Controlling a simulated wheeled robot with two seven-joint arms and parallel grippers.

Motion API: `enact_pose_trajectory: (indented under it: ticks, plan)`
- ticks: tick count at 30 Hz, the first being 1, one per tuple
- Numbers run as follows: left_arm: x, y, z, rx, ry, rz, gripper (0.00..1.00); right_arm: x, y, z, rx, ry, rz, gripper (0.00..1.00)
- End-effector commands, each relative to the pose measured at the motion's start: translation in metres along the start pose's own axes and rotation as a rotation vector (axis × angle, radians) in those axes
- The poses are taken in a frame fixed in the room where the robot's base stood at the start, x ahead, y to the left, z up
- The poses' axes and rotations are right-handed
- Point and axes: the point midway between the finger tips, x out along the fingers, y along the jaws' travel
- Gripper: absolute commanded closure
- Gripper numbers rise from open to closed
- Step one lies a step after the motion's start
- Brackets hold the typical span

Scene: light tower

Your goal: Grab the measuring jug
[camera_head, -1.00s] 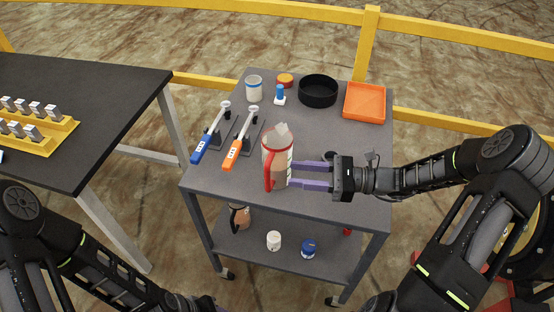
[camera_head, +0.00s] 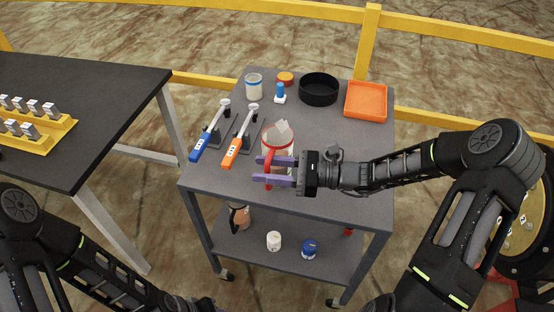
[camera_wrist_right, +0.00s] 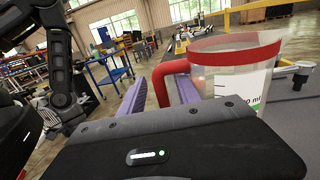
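The measuring jug (camera_head: 284,139) is clear with a red rim and red handle, and stands upright near the front of the grey cart top. Its handle faces the cart's front edge. It also shows large in the right wrist view (camera_wrist_right: 243,75). My right gripper (camera_head: 262,169) is open, with its purple fingers on either side of the handle. In the right wrist view the red handle shows between the fingers, nearer the right one. The fingers partly cover the jug's lower part. My left arm is at the bottom left; its fingers cannot be made out.
Blue-handled (camera_head: 204,142) and orange-handled (camera_head: 237,146) tools lie on stands left of the jug. The cart top's right side is clear. A black table (camera_head: 100,100) is on the left.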

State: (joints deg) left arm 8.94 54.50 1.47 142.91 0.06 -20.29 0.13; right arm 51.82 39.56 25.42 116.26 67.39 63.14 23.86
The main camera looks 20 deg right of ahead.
Motion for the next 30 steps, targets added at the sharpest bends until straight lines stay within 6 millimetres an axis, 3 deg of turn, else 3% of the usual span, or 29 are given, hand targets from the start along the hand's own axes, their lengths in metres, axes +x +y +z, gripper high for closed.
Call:
enact_pose_trajectory:
  ticks: [6, 24, 30]
  plan:
    - [0.008, -0.002, -0.001, 0.002, 0.002, 0.003, 0.64, 0.025, 0.000, -0.001, 0.000, 0.000, 0.000, 0.61]
    - [0.007, -0.002, -0.001, 0.002, 0.003, 0.003, 0.64, 0.025, 0.000, 0.000, -0.001, 0.001, 0.000, 0.61]
    - [0.007, -0.002, -0.001, 0.002, 0.002, 0.002, 0.64, 0.025, 0.000, 0.000, -0.001, 0.001, 0.000, 0.76]
